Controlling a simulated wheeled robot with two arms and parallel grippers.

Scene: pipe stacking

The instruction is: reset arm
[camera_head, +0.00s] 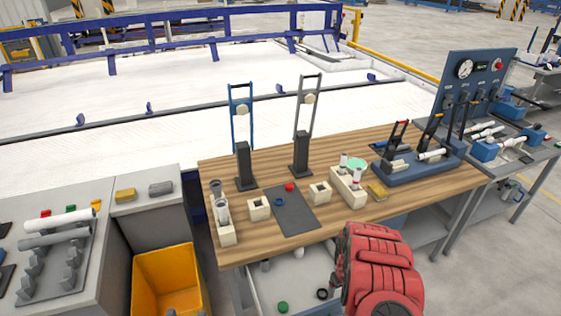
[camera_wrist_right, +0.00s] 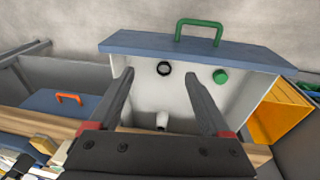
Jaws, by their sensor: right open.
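My right gripper (camera_wrist_right: 157,76) is open, with nothing between its fingers in the right wrist view. It hangs above a pulled-out drawer (camera_wrist_right: 243,48) with a blue-grey front and a green handle (camera_wrist_right: 200,27). A black ring (camera_wrist_right: 164,69), a green cap (camera_wrist_right: 220,76) and a white pipe piece (camera_wrist_right: 162,120) lie in this drawer. In the head view my red right arm (camera_head: 378,262) is at the front edge of the wooden table (camera_head: 340,226), and its fingers are mostly hidden. My left gripper is not in view.
Upright stands (camera_head: 244,165), pipe-holding blocks (camera_head: 221,215), a dark mat (camera_head: 293,212) and a blue fixture (camera_head: 425,171) are on the table. A yellow bin (camera_head: 166,280) stands at left. A gauge panel (camera_head: 474,80) rises at right. A drawer with an orange handle (camera_wrist_right: 68,98) is nearby.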

